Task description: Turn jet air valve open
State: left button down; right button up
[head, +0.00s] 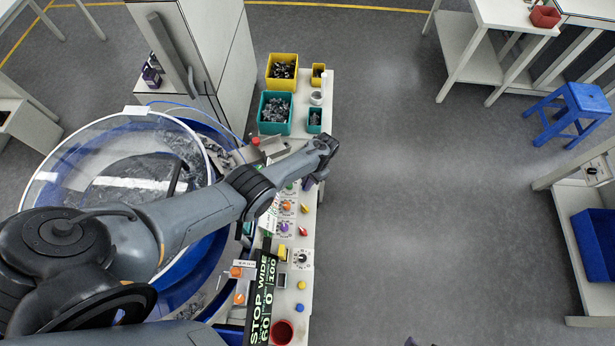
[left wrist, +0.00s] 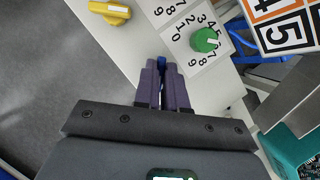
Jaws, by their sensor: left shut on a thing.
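My left gripper (head: 309,183) reaches over the bowl to the far right side of the control panel (head: 307,237), fingers down. In the left wrist view its purple fingers (left wrist: 163,85) are close together on a small blue knob (left wrist: 163,64), of which only a sliver shows between the tips. No label naming the jet air valve is readable. A green knob (left wrist: 205,40) on a numbered dial sits beside the fingers, and a yellow knob (left wrist: 109,12) lies to the upper left. My right gripper cannot be made out.
The round bowl (head: 52,172) with a clear rim stands left of the panel, under my left arm. Yellow (head: 282,58) and teal (head: 263,113) bins of parts stand at the panel's far end.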

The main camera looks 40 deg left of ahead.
pick_arm(q)
jog(key=c, duration=1.2)
grip_release()
jog(key=shift+w+r, duration=0.2)
jog(key=shift+r, duration=0.25)
jog(key=p+v, duration=0.2)
jog(key=v, duration=0.7)
jog(key=shift+r, duration=0.4)
jog(key=shift+w+p, duration=0.1)
jog(key=shift+p, duration=0.2)
